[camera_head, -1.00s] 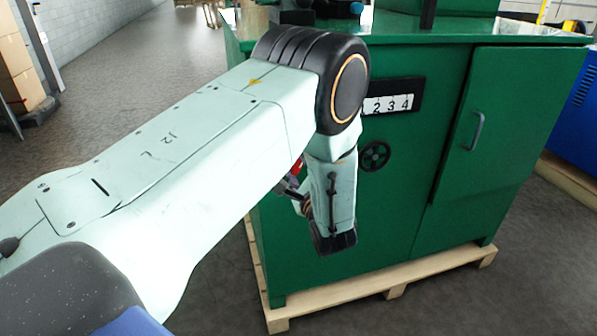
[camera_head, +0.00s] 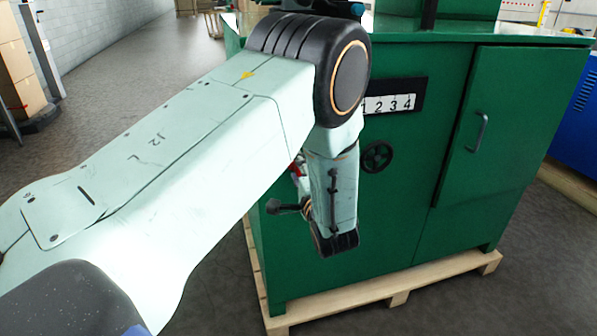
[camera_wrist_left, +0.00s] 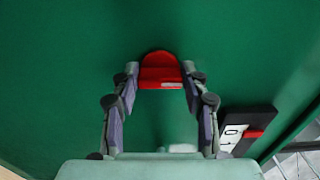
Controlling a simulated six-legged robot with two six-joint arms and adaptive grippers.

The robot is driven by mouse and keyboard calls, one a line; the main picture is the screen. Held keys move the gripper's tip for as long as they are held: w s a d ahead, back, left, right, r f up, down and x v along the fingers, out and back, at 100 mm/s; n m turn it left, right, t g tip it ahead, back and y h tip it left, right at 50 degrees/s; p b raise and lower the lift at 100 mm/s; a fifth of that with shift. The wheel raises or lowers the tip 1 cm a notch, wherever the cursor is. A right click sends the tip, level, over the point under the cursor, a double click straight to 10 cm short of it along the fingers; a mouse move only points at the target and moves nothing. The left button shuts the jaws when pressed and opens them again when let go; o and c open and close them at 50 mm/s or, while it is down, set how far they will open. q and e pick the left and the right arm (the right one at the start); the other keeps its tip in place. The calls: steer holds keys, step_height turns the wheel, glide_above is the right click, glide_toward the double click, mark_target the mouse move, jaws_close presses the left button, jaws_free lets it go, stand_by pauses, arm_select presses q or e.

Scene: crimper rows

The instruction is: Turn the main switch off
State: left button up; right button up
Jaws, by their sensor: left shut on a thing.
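The main switch shows in the left wrist view as a red knob (camera_wrist_left: 160,72) with a rounded top and a pale strip at its lower edge. It sits on a green panel. My left gripper (camera_wrist_left: 159,77) has a fingertip on each side of the knob and is shut on it. In the head view, my left forearm hides most of the switch, and only a bit of red shows. My left gripper (camera_head: 288,206) is partly hidden there, beside the green cabinet (camera_head: 420,215). My right gripper is not in view.
A black plate reading 1 2 3 4 (camera_head: 393,98) and a black handwheel (camera_head: 377,156) are on the cabinet front, close to my wrist. A door handle (camera_head: 478,131) is further right. The cabinet stands on a wooden pallet (camera_head: 400,290). Floor is open at left.

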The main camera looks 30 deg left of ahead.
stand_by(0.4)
arm_select(q)
steer(key=o, duration=1.2)
steer(key=shift+c, duration=0.2)
steer(key=v, duration=0.7)
steer(key=shift+s+d, duration=0.15)
steer(key=shift+s, duration=0.05)
